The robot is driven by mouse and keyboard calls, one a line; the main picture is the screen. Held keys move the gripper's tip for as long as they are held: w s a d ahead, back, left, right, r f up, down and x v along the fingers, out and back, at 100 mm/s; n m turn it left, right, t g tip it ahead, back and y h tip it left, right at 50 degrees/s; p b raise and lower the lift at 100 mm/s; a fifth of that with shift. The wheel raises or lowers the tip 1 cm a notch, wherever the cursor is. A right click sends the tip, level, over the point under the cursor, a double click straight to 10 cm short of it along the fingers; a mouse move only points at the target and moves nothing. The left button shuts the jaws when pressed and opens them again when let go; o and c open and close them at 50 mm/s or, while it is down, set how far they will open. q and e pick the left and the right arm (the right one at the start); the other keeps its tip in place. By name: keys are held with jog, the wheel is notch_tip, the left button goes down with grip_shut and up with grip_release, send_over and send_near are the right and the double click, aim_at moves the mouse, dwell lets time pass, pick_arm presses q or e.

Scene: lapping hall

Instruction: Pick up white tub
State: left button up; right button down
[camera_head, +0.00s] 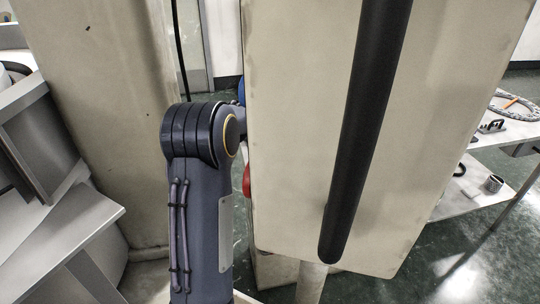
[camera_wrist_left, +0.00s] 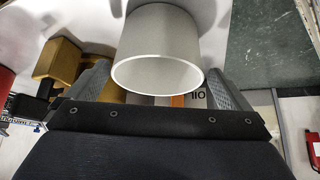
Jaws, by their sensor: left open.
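The white tub (camera_wrist_left: 158,35) is in the left wrist view, a plain pale cylinder with its round rim towards the camera. My left gripper (camera_wrist_left: 162,84) is open, with one finger to each side of the tub's rim. I cannot tell whether the fingers touch the tub. The tub does not show in the head view. There my dark left arm rises from the bottom, and its far end and gripper are hidden behind a cream panel. My right gripper is in neither view.
The large cream panel (camera_head: 300,120) with a long black handle (camera_head: 365,120) stands close in front. Grey metal trays (camera_head: 70,220) are at the left. A table (camera_head: 510,147) with small parts is at the right. In the wrist view a yellow-brown block (camera_wrist_left: 58,60) is left of the tub.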

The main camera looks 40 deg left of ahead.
pick_arm(q)
jog(key=x, duration=0.3)
jog(key=shift+w+f, duration=0.15)
jog(key=shift+w, duration=0.05)
jog(key=c, duration=0.9)
jog(key=shift+o, duration=0.2)
